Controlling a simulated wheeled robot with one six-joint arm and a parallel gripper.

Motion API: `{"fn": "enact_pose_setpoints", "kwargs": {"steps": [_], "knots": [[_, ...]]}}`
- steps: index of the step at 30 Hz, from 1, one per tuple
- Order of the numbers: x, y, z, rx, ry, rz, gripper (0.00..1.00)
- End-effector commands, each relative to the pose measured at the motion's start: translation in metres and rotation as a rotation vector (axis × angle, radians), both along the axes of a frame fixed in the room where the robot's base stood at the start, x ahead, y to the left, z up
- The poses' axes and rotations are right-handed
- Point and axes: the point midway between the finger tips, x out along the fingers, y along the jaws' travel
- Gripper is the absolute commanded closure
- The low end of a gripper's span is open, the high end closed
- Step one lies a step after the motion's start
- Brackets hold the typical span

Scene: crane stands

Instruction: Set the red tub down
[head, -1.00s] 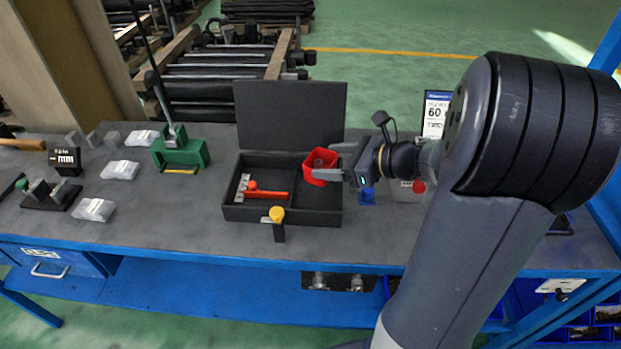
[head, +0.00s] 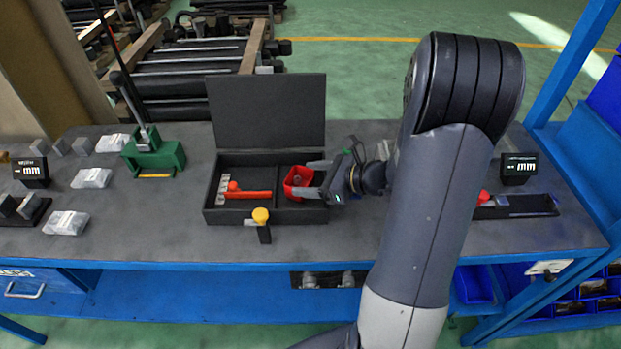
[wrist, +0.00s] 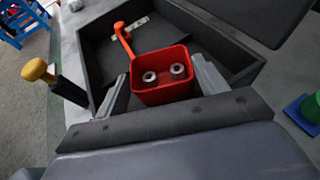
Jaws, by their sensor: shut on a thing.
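The red tub (head: 297,181) is between the fingers of my gripper (head: 310,180), at the right compartment of the open black case (head: 212,215). In the wrist view the red tub (wrist: 161,91) is upright, with two round metal pieces inside. The gripper (wrist: 163,92) has a grey finger on each side of it and is shut on it. The tub looks low, at or just inside the case; I cannot tell whether it touches the case floor.
An orange-red handled tool (head: 247,194) lies in the case's left compartment. A yellow-knobbed piece (head: 261,216) stands at the case's front edge. The raised lid (head: 267,110) is behind. A green stand (head: 153,155) is to the left.

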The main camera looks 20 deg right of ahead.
Motion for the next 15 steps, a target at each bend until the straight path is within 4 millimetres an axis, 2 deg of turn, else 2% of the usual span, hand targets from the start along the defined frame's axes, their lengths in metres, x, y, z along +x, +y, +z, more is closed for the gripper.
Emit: {"fn": "enact_pose_setpoints", "kwargs": {"steps": [12,13,15], "knots": [[0.0002,0.0000,-0.0065,0.001,-0.001,-0.001,0.55],[0.0001,-0.0001,-0.0050,0.000,0.000,-0.001,0.30],[0.0000,-0.0001,-0.0048,0.000,0.000,-0.001,0.24]]}}
